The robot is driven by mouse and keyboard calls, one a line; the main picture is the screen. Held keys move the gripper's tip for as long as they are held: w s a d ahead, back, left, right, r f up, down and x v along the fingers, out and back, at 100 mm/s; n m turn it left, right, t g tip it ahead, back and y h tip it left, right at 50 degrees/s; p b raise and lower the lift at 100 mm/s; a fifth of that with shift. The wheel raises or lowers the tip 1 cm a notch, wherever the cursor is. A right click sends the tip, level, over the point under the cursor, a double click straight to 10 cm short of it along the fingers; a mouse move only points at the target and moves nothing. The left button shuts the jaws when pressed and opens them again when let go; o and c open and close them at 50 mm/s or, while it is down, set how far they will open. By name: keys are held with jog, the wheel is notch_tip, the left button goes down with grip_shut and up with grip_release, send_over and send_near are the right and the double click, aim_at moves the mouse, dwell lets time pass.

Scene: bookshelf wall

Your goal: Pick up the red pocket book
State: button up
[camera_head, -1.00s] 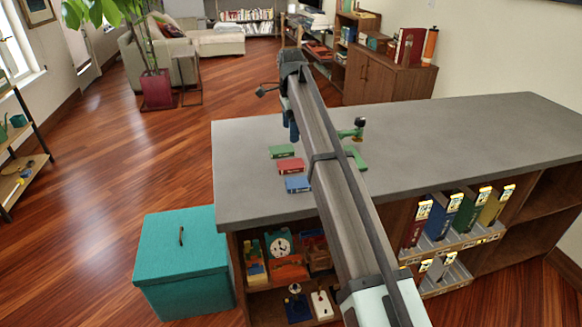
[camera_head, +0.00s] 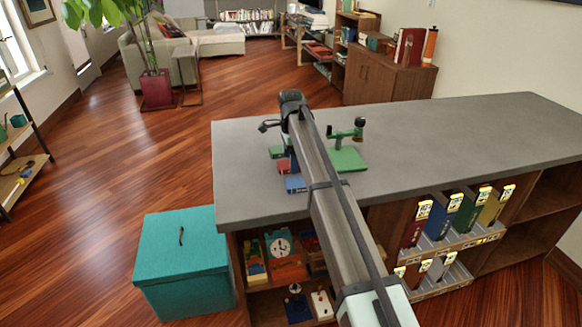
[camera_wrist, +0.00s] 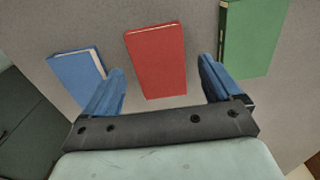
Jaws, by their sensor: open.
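The red pocket book (camera_wrist: 157,62) lies flat on the grey counter top, between a blue book (camera_wrist: 77,75) and a green book (camera_wrist: 252,38). In the wrist view my gripper (camera_wrist: 163,80) is open, with one blue finger on each side of the red book's near end and nothing held. How high the fingers are above the counter is hard to tell. In the head view the red book (camera_head: 284,167) is partly hidden by my arm. The blue book (camera_head: 295,184) is nearer and the green book (camera_head: 277,152) is farther.
A green stand with a dark top (camera_head: 347,150) is on the counter (camera_head: 440,130) right of my arm. The counter's right side is clear. A teal box (camera_head: 182,262) stands on the floor at left. Shelves below the counter hold upright books (camera_head: 465,212).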

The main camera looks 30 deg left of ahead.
jog(key=shift+f, duration=0.6)
jog(key=c, duration=1.2)
